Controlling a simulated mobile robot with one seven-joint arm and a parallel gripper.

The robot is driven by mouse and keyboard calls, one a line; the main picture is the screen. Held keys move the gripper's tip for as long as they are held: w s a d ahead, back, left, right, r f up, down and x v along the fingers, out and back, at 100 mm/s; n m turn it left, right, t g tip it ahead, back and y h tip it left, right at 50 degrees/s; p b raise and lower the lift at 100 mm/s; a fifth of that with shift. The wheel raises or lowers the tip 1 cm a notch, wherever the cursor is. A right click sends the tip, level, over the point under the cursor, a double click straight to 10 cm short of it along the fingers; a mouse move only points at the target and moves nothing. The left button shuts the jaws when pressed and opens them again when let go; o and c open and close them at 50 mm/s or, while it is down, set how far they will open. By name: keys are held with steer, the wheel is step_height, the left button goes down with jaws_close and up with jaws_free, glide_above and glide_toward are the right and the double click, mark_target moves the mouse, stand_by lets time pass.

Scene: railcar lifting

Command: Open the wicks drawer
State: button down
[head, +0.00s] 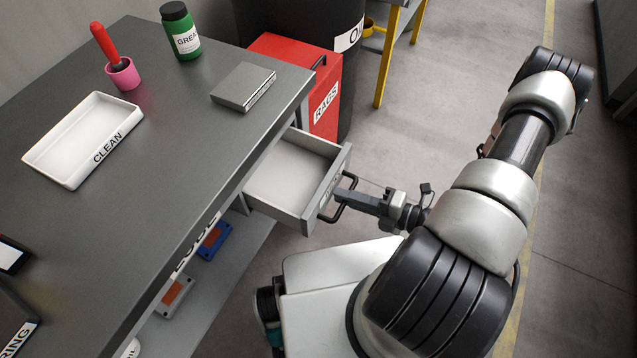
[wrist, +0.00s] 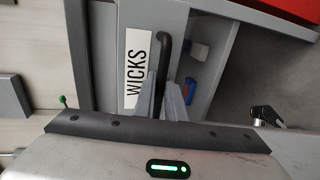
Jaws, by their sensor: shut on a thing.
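The wicks drawer (head: 289,181) is a grey drawer under the workbench top. It is pulled out from the bench, and its inside looks empty in the head view. Its front carries a black bar handle (head: 334,210). In the wrist view the white WICKS label (wrist: 138,68) shows on the drawer front, beside the handle (wrist: 163,50). My gripper (head: 345,198) is shut on the handle, its fingers (wrist: 166,98) around the bar in the wrist view. The fingertips partly hide the handle.
The dark workbench top (head: 150,180) holds a white CLEAN tray (head: 60,160), a pink cup (head: 124,76), a green grease jar (head: 181,32) and a grey metal box (head: 243,86). A red RAGS bin (head: 290,62) stands just behind the drawer.

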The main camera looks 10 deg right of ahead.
steer(key=f+v, duration=0.1)
steer(key=v, duration=0.5)
steer(key=shift+s+d, duration=0.2)
steer(key=shift+d, duration=0.1)
steer(key=shift+f, duration=0.15)
steer(key=c, duration=2.1)
jaws_free()
steer(key=v, duration=1.7)
steer(key=shift+s+d, duration=0.1)
steer(key=shift+d, duration=0.05)
